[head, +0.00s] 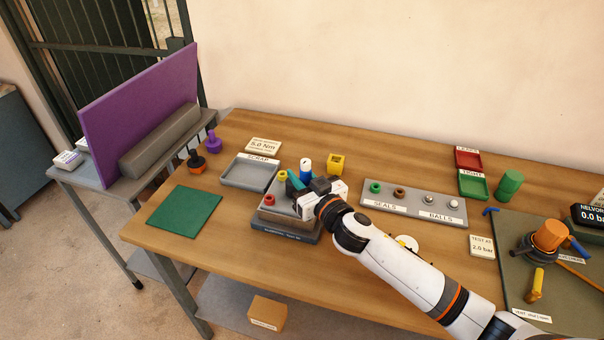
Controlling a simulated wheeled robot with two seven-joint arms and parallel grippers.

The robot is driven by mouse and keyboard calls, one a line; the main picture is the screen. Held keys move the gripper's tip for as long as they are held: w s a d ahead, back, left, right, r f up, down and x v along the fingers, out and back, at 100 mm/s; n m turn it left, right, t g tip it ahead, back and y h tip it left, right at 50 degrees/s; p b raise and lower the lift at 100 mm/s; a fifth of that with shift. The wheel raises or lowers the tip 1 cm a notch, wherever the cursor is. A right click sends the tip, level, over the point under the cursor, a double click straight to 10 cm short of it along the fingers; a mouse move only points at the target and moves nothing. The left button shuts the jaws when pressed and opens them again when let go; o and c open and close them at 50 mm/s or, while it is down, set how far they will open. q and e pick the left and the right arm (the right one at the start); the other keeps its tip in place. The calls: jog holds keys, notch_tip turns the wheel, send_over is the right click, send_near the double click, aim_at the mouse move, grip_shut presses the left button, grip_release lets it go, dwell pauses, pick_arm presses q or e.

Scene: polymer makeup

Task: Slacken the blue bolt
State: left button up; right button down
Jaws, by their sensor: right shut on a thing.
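A grey block fixture (272,216) on a dark base stands at the middle of the table. A yellow bolt (282,176) and a red bolt (269,200) stand on its left side. My right gripper (303,186) is over the fixture, shut on a teal piece (295,180), possibly a tool; its lower end is hard to make out. A blue cylinder with a white top (305,172) stands just behind the gripper, its lower part hidden. I cannot tell whether it is the blue bolt. The right side of the fixture is hidden by my gripper and arm. My left gripper is not in view.
A grey scrap tray (233,182) and a green mat (184,211) lie to the left. A yellow block (337,163) stands behind. A seals and balls tray (372,206) lies to the right. A test rig with an orange cylinder (550,235) stands far right.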

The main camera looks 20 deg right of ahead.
dwell(0.3)
jog(key=shift+r+n+g+y+p, duration=0.1)
jog(key=shift+n+g+y+p, duration=0.25)
jog(key=shift+n+y, duration=0.4)
jog(key=shift+a+y, duration=0.15)
jog(key=shift+y, duration=0.5)
jog(key=shift+n+p, duration=0.25)
jog(key=shift+p, duration=0.05)
jog(key=shift+s+n+g+y+p, duration=0.1)
jog(key=shift+n+g+y+p, duration=0.25)
jog(key=shift+n+g+y, duration=0.35)
jog(key=shift+a+y, duration=0.1)
jog(key=shift+y, duration=0.5)
jog(key=shift+n+p, duration=0.3)
